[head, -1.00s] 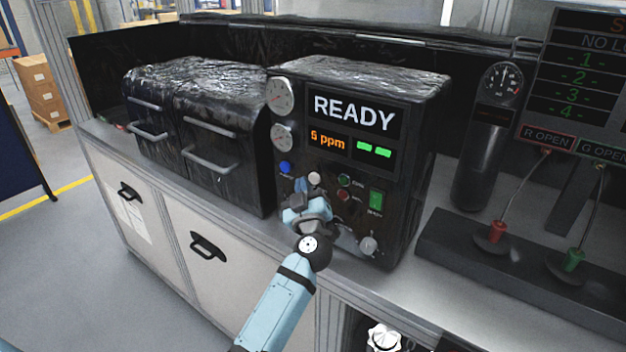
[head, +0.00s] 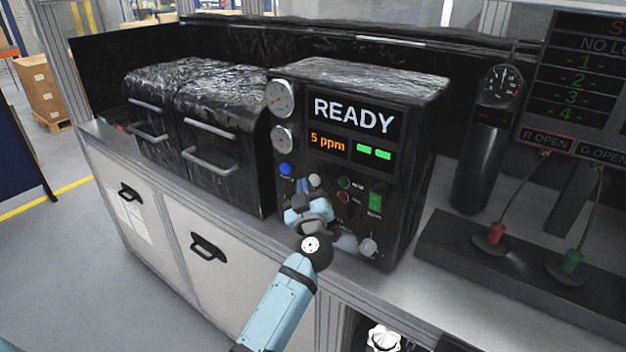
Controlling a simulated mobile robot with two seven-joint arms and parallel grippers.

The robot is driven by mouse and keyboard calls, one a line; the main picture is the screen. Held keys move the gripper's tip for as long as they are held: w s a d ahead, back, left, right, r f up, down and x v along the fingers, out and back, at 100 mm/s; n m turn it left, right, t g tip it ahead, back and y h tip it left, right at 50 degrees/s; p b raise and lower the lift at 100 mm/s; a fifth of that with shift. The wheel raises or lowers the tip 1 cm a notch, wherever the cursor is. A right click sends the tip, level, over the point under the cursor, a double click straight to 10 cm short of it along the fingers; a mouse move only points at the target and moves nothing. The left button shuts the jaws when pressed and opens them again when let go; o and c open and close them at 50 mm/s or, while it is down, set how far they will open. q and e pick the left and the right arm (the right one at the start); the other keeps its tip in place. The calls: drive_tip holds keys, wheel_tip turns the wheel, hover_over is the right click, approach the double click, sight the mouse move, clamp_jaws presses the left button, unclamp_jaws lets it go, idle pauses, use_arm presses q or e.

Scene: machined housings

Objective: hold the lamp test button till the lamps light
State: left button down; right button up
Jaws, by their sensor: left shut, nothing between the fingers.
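The black test unit (head: 415,150) stands on the bench with a READY screen (head: 353,115) and an orange "5 ppm" readout. Its front carries a blue button (head: 285,169), a pale button (head: 314,180), a small green lamp or button (head: 344,183) and a red one (head: 343,197), both looking dull. The labels are too small to read, so I cannot tell which is the lamp test button. My left gripper (head: 302,186) is shut and empty, its tip close to the panel just left of the pale button. I cannot tell whether it touches. My right gripper is out of view.
Two gauges (head: 280,97) are on the unit's left edge. Black drawers (head: 215,140) stand to the left. A dark cylinder (head: 478,160) and a block with red and green plugs are to the right.

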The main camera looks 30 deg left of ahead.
use_arm(q)
drive_tip(key=shift+w, duration=0.15)
drive_tip(key=shift+w+p, duration=0.3)
drive_tip(key=shift+w, duration=0.1)
idle(0.7)
drive_tip(key=shift+s, duration=0.1)
drive_tip(key=shift+s+p, duration=0.75)
drive_tip(key=s, duration=0.1)
drive_tip(key=s+p, duration=0.1)
drive_tip(key=s, duration=0.1)
drive_tip(key=s+p, duration=0.1)
drive_tip(key=s, duration=0.1)
drive_tip(key=shift+a, duration=0.25)
